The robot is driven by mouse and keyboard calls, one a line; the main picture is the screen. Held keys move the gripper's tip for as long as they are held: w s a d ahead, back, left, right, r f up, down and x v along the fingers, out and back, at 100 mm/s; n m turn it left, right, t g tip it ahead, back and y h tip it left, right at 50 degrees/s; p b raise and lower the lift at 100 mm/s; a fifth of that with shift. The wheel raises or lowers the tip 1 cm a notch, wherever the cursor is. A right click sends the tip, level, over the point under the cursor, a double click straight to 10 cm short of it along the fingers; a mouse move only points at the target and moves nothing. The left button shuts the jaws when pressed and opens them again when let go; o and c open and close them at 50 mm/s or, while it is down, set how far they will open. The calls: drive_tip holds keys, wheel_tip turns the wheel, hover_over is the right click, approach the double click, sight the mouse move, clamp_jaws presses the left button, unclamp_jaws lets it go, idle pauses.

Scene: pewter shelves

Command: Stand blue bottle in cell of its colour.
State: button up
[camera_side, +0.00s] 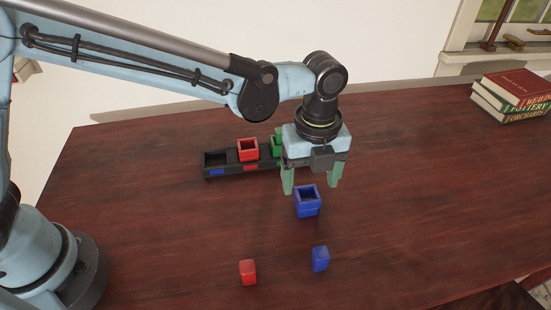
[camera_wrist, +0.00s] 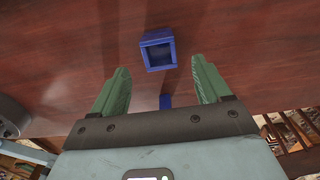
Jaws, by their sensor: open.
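I see no bottle shape; a blue open-topped square container (camera_side: 307,208) stands upright on the table. It also shows in the wrist view (camera_wrist: 174,51), ahead of and between the fingertips. My gripper (camera_side: 310,189) is open and empty, its fingers pointing down above the container; the fingers also show in the wrist view (camera_wrist: 160,64). A black rack (camera_side: 225,174) stands behind and to the left. Its left cell has a blue label (camera_side: 217,172) and looks empty. A red open-topped container (camera_side: 248,150) is in the red-labelled cell. A green one (camera_side: 276,145) is partly hidden by my gripper.
A small blue block (camera_side: 320,260) and a small red block (camera_side: 247,272) stand towards the front of the table. The blue block is partly hidden in the wrist view (camera_wrist: 165,101). Books (camera_side: 510,96) are stacked at the far right.

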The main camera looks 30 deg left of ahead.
sight(307, 200)
drive_tip(key=f, duration=0.4)
drive_tip(key=shift+w+a, duration=0.2)
drive_tip(key=shift+c, duration=0.2)
drive_tip(key=c, duration=1.2)
